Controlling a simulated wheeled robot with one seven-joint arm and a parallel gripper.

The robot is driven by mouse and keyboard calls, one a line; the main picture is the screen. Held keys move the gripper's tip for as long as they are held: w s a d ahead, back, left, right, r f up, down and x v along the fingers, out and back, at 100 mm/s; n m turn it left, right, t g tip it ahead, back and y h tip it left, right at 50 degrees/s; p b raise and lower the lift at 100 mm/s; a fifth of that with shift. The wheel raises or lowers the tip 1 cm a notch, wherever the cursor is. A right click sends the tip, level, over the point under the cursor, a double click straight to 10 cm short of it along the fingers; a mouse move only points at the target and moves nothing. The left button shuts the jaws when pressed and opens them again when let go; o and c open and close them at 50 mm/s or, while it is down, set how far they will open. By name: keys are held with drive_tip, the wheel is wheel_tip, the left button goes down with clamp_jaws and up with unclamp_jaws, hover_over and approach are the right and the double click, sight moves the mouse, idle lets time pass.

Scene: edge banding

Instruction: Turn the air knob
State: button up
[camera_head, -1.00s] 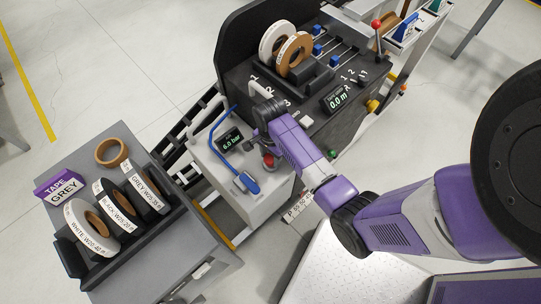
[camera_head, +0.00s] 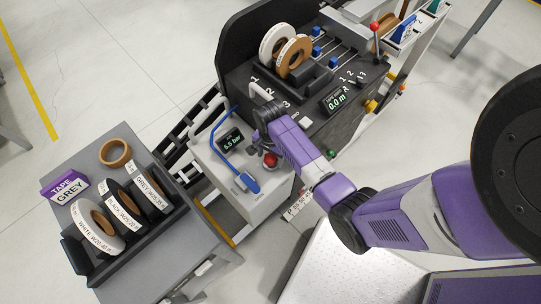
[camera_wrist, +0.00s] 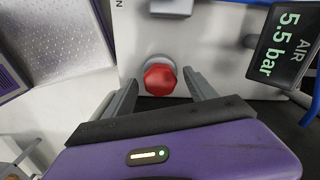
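The air knob (camera_wrist: 160,79) is a red faceted knob on a pale panel, in the middle of the wrist view. It also shows in the head view (camera_head: 270,160), just below the dark end of my arm. My gripper (camera_wrist: 160,76) is open, with one finger on each side of the knob. A small gap shows between each fingertip and the knob. The air display (camera_wrist: 282,43) beside it reads 5.5 bar, and it also shows in the head view (camera_head: 231,142). In the head view my fingers are mostly hidden.
The dark machine panel (camera_head: 300,98) with tape rolls and a 0.0 m display (camera_head: 337,103) stands behind. A grey table (camera_head: 160,262) with labelled tape rolls is at the left.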

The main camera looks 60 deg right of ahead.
sight(270, 159)
drive_tip(key=shift+r, duration=0.1)
wheel_tip(270, 159, up, 8)
drive_tip(key=shift+f, duration=0.15)
idle(0.5)
idle(0.4)
drive_tip(key=shift+a+f, duration=0.2)
drive_tip(key=shift+a, duration=0.1)
drive_tip(key=s+a+n+t, duration=0.3)
drive_tip(key=a+n, duration=0.1)
drive_tip(key=a, duration=0.4)
drive_tip(key=s+a+n+t, duration=0.3)
drive_tip(key=a, duration=0.4)
drive_tip(key=s+a+r+n+t, duration=0.1)
drive_tip(key=s+r+n+t, duration=0.3)
drive_tip(key=r, duration=0.9)
drive_tip(key=s+a+r+n+t, duration=0.2)
drive_tip(key=s+r+n+t, duration=0.3)
drive_tip(key=r, duration=0.8)
drive_tip(key=s+n, duration=0.2)
drive_tip(key=s, duration=0.1)
drive_tip(key=shift+s, duration=0.3)
